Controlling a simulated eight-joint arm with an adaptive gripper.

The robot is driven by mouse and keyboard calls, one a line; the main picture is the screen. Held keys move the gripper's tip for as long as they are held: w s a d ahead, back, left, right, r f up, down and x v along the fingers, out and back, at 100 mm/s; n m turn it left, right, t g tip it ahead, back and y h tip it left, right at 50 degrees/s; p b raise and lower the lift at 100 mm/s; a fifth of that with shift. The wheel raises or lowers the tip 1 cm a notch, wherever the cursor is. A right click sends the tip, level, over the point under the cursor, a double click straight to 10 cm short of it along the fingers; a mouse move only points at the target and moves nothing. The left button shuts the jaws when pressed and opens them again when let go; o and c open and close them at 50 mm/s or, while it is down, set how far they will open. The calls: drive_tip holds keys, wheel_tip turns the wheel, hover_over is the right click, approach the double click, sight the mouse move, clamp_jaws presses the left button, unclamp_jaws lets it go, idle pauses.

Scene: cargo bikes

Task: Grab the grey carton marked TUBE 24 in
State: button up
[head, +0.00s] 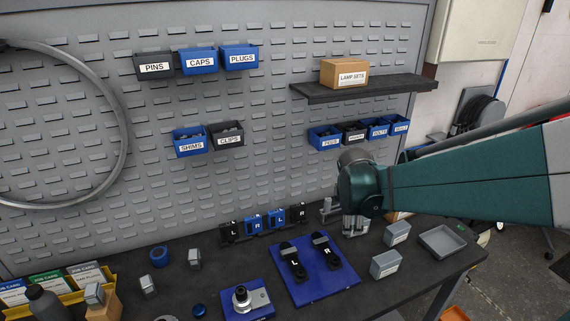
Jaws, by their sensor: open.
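Two small grey cartons with white labels stand on the right part of the dark bench: a rear one (397,234) and a front one (386,264). Their print is too small to read, so I cannot tell which is marked TUBE 24 in. My gripper (355,232) points down over the bench, left of both cartons and behind the blue mat. It is open, and I see nothing held in it. Its fingertips are small and partly unclear in this view.
A blue mat (322,288) with black L and R parts lies left of the cartons. An empty grey tray (441,241) sits at their right. Black and blue L/R holders (262,222) stand at the back. A shelf (365,90) with a LAMP SETS box (344,74) juts out above.

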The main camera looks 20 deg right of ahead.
drive_tip(key=d+f+n+g+p, duration=0.1)
drive_tip(key=d+f+n+p, duration=0.2)
drive_tip(key=d, duration=0.7)
drive_tip(key=n+g+h+p, duration=0.1)
drive_tip(key=n+g+p, duration=0.1)
drive_tip(key=n, duration=0.2)
hover_over(397, 227)
drive_tip(key=a, duration=0.3)
drive_tip(key=f, duration=0.4)
drive_tip(key=shift+s+d+f, duration=0.15)
drive_tip(key=shift+d+f, duration=0.05)
drive_tip(key=shift+f, duration=0.15)
drive_tip(key=shift+d, duration=0.1)
drive_tip(key=shift+f, duration=0.2)
drive_tip(key=shift+x, duration=1.1)
drive_tip(key=shift+d+f, duration=0.1)
drive_tip(key=shift+b+x, duration=0.4)
drive_tip(key=shift+x, duration=2.1)
drive_tip(key=shift+d, duration=0.15)
drive_tip(key=shift+c, duration=0.5)
drive_tip(key=c, duration=1)
